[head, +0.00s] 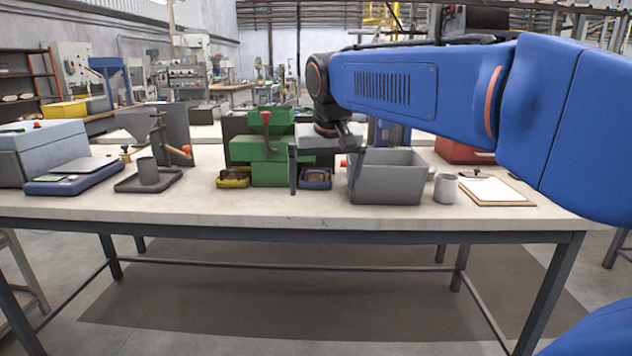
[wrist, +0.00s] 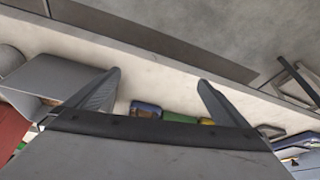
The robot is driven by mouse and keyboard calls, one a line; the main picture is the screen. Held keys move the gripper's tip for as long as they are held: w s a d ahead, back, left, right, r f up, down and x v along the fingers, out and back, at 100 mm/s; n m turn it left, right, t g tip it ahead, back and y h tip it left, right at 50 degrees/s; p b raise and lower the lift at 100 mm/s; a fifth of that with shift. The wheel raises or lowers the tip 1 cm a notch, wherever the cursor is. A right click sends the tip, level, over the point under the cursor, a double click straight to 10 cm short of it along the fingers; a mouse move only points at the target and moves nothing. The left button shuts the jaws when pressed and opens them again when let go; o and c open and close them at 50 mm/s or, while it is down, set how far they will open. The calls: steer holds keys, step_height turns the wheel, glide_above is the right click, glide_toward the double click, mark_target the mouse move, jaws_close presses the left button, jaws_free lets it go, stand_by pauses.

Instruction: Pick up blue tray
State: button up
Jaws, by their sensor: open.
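The blue tray (head: 316,185) is a small shallow tray with something brown in it. It stands on the table between the green machine (head: 269,172) and a grey bin (head: 388,188). It also shows in the wrist view (wrist: 147,105), partly cut off by my gripper's body. My gripper (head: 314,172) is over the tray area in the head view, with one dark finger at the tray's left. In the wrist view my gripper (wrist: 160,80) has its fingers wide apart and nothing between them. The height of the fingers above the tray is hard to tell.
A yellow tray (head: 233,183) lies left of the green machine. A grey cup (head: 445,188) and a clipboard (head: 495,192) are right of the bin. A blue scale (head: 70,185) and a cup on a dark tray (head: 147,184) are at left. The table's front strip is clear.

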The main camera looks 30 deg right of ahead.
steer(key=w+d+r+m, duration=0.1)
steer(key=w+d+r, duration=0.1)
steer(key=w+r, duration=0.35)
steer(key=w+d+r+m, duration=0.1)
steer(key=w+d+r, duration=0.15)
steer(key=w, duration=0.55)
glide_toward(315, 185)
steer(key=shift+w+f+m+g+h, duration=0.2)
steer(key=shift+w+f, duration=0.1)
steer(key=shift+f, duration=0.2)
steer(key=shift+w+f+m+g+h, duration=0.1)
steer(key=shift+w+f+h, duration=0.15)
steer(key=shift+f, duration=0.3)
steer(key=shift+x, duration=2.85)
steer(key=shift+a, duration=0.15)
steer(key=c, duration=1.2)
steer(key=shift+r, duration=0.1)
